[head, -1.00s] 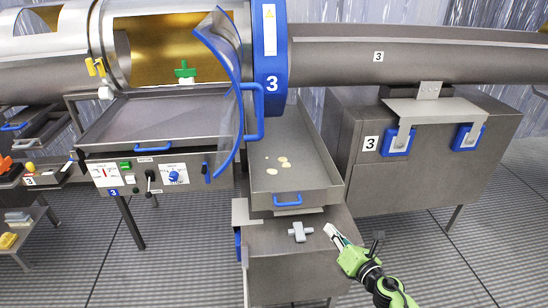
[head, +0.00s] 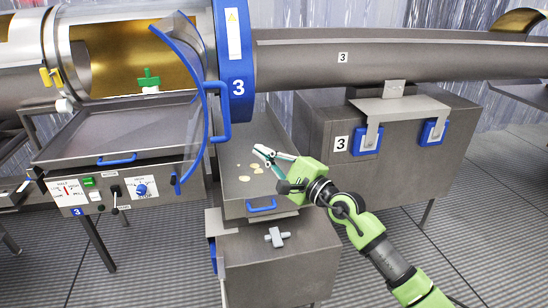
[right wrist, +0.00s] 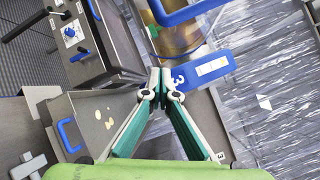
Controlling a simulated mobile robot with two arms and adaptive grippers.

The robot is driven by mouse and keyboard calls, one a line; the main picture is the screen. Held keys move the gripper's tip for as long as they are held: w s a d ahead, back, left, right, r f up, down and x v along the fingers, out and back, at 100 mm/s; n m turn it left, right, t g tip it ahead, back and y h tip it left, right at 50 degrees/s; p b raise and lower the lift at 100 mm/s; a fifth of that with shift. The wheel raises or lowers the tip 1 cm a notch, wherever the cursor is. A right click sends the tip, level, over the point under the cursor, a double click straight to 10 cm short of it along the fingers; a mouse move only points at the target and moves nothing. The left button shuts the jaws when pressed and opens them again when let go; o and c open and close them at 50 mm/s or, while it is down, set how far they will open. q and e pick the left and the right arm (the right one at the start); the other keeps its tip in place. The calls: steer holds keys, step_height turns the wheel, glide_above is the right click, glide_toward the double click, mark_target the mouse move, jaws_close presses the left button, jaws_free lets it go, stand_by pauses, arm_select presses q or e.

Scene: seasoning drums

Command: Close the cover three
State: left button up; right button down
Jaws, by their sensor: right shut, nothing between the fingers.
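Cover three is a curved, clear panel with a blue rim (head: 184,82), swung open in front of the steel drum with the gold inside (head: 115,50). Its blue handle (head: 220,112) stands at the panel's right side, beside the blue ring marked 3 (head: 236,60). My right gripper (head: 262,152) is shut and empty above the steel tray, to the right of and a little below the handle, apart from it. The right wrist view shows the closed fingertips (right wrist: 160,72) with the blue handle (right wrist: 178,12) beyond them. My left gripper is not in view.
The steel tray (head: 235,190) below holds several pale chips. A control panel (head: 130,188) with knobs stands at the left. A steel cabinet (head: 320,165) with blue latches is at the right. A steel box (head: 290,275) stands under the tray.

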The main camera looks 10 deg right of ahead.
steer(key=a+p, duration=0.1)
steer(key=w+a+r+p, duration=0.1)
steer(key=a, duration=0.1)
steer(key=a+r+p, duration=0.1)
steer(key=a+p, duration=0.1)
steer(key=shift+w+r, duration=0.1)
steer(key=shift+w, duration=0.15)
steer(key=shift+s+a, duration=0.1)
stand_by(0.3)
